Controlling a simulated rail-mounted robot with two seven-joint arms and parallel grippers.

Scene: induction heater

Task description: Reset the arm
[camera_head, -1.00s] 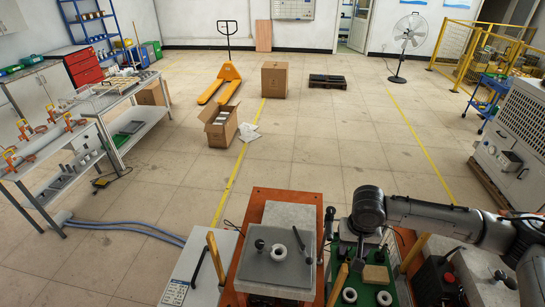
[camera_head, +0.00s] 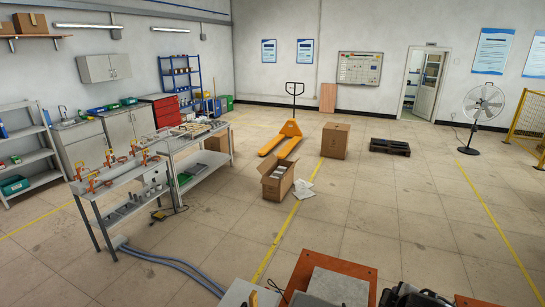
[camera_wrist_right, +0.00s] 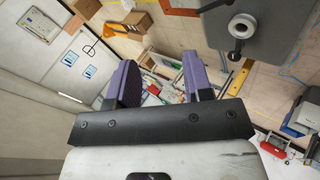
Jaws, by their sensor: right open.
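My right gripper (camera_wrist_right: 158,78) shows in the right wrist view. Its two purple-padded fingers stand apart with nothing between them. A grey block with a white ring and a dark knob (camera_wrist_right: 243,27) is beyond the fingers at the upper right of that view, apart from them. In the head view only a dark piece, perhaps of my right arm (camera_head: 412,297), shows at the bottom edge. My left arm and left gripper are in neither view.
An orange-topped bench with a grey slab (camera_head: 338,287) is at the bottom of the head view. A metal worktable (camera_head: 112,183) stands left, with blue hoses below. An open carton (camera_head: 278,182), a yellow pallet jack (camera_head: 281,139) and a fan (camera_head: 484,103) stand on mostly clear floor.

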